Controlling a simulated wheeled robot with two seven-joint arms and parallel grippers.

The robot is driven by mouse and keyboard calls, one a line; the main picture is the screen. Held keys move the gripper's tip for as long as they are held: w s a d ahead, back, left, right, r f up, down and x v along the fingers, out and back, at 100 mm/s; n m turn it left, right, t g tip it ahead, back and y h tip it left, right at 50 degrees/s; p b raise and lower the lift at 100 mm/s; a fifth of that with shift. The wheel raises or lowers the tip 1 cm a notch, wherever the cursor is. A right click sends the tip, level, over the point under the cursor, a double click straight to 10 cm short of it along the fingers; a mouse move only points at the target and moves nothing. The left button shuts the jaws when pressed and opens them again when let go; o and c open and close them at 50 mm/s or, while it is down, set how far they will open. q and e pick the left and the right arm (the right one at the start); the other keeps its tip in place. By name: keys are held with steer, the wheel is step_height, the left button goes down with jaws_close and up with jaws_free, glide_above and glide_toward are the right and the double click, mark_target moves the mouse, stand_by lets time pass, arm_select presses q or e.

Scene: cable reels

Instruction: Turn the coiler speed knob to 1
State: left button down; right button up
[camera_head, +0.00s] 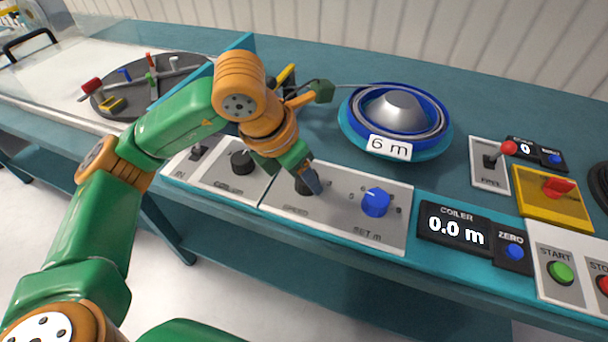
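The coiler panel (335,235) is a pale plate at the front of the bench. It carries a black knob (301,190), whose label looks like SPEED, and a blue SET M knob (376,202). My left gripper (307,184) points down at the black knob, with its dark fingertips over or against it. The fingers partly hide this knob, so its pointer and scale cannot be read. I cannot tell whether the fingers grip it. My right gripper is not in view.
Another black knob (242,161) and a switch (198,151) lie left. The coiler display (455,228) reads 0.0 m, beside a ZERO button (515,251). A blue reel (355,128) with a 6 m tag stands behind. START (561,272) is at right.

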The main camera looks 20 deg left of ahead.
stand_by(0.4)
arm_select(q)
steer(key=shift+c, duration=1.5)
jaws_free()
steer(key=v, duration=0.7)
steer(key=shift+r, duration=0.1)
